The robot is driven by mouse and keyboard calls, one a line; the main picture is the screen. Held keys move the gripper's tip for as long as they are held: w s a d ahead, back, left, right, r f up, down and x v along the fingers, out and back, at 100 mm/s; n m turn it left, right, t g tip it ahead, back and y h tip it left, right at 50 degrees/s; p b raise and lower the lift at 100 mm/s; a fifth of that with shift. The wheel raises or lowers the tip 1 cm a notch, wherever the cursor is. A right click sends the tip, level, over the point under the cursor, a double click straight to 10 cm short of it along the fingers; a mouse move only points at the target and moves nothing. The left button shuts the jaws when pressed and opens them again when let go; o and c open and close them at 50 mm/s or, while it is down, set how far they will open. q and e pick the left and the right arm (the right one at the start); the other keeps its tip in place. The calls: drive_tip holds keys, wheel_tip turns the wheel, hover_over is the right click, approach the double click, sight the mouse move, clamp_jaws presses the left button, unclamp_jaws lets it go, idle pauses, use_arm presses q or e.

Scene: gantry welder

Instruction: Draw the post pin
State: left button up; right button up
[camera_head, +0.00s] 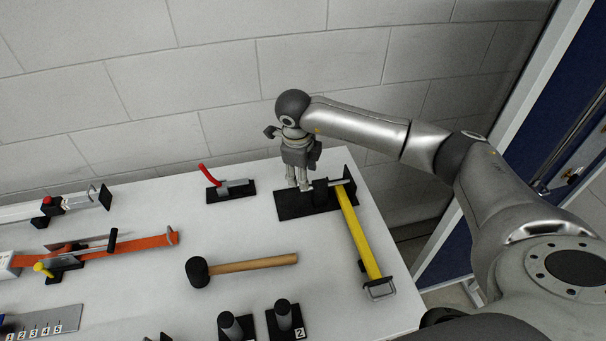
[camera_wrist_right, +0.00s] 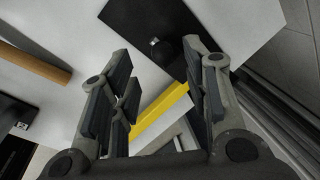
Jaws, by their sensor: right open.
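My right gripper (camera_head: 298,187) points down over the left part of a black base plate (camera_head: 290,209) at the table's back right. Its jaws are open, and in the wrist view the gap between the fingers (camera_wrist_right: 160,95) shows nothing held. A dark post (camera_head: 320,191) stands on the plate just right of the fingers. A short silver rod (camera_head: 339,183), possibly the pin, shows beside the post, near the end of a yellow bar (camera_head: 359,230). The wrist view shows the plate (camera_wrist_right: 135,18), a round black knob (camera_wrist_right: 160,48) and the yellow bar (camera_wrist_right: 160,110). My left gripper is out of view.
A red-handled clamp (camera_head: 232,187) stands left of the plate. A mallet (camera_head: 245,265) lies mid-table. Two black posts (camera_head: 230,325) (camera_head: 284,317) stand at the front. An orange bar (camera_head: 130,244) lies at left. A block wall (camera_head: 230,80) rises close behind the table.

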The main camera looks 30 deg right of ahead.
drive_tip(key=f, duration=0.2)
drive_tip(key=w+f, duration=0.1)
drive_tip(key=shift+d+f+p, duration=0.3)
drive_tip(key=shift+f+p, duration=0.05)
drive_tip(key=shift+s+f, duration=0.1)
drive_tip(key=shift+f, duration=0.15)
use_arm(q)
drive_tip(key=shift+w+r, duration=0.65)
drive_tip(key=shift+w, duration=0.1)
use_arm(e)
clamp_jaws()
